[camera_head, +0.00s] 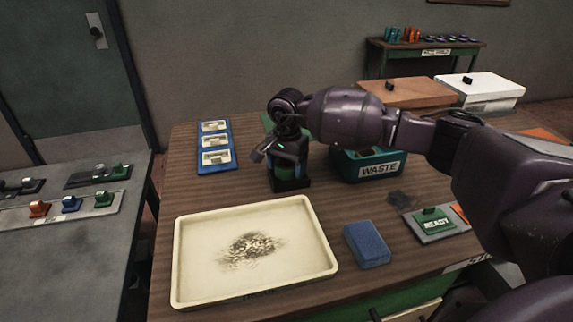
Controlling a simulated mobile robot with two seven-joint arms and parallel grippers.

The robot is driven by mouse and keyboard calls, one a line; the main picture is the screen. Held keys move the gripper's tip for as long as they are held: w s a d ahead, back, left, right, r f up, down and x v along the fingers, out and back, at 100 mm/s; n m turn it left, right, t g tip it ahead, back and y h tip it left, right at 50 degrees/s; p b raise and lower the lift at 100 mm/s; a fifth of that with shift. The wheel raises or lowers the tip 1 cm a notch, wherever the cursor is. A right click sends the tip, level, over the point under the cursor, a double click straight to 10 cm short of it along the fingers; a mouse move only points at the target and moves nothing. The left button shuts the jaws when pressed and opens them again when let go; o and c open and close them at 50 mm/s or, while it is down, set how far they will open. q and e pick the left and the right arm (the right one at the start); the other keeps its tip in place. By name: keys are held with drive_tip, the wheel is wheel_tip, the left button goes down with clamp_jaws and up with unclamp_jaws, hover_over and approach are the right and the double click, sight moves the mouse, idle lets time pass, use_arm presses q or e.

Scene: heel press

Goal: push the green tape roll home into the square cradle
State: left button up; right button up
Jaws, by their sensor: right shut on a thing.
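The green tape roll (285,172) shows as a small patch of green under my right gripper, low in the dark square cradle (290,186). My right gripper (280,154) comes in from the right and is directly above the cradle, at the roll. It is shut, but its fingertips and what lies between them are too small and dark to make out. I cannot tell whether the roll sits fully down in the cradle. The gripper and wrist hide the roll's top. My left gripper is not in view.
A cream tray (186,260) with dark grit lies in front of the cradle. A blue block (367,244) and a READY sign plate (434,222) are to its right. The green WASTE bin (345,166) stands right of the cradle. A blue card board (216,167) lies behind left.

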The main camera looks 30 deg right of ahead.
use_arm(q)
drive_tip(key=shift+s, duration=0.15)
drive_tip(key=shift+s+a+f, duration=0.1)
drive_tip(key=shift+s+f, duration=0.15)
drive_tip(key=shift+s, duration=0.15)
use_arm(e)
drive_tip(key=shift+f, duration=0.1)
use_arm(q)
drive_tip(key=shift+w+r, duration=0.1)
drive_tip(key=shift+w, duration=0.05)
use_arm(e)
drive_tip(key=o, duration=0.6)
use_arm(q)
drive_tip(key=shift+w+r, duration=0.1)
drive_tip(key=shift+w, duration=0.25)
use_arm(e)
drive_tip(key=o, duration=0.4)
drive_tip(key=shift+s+f, duration=0.1)
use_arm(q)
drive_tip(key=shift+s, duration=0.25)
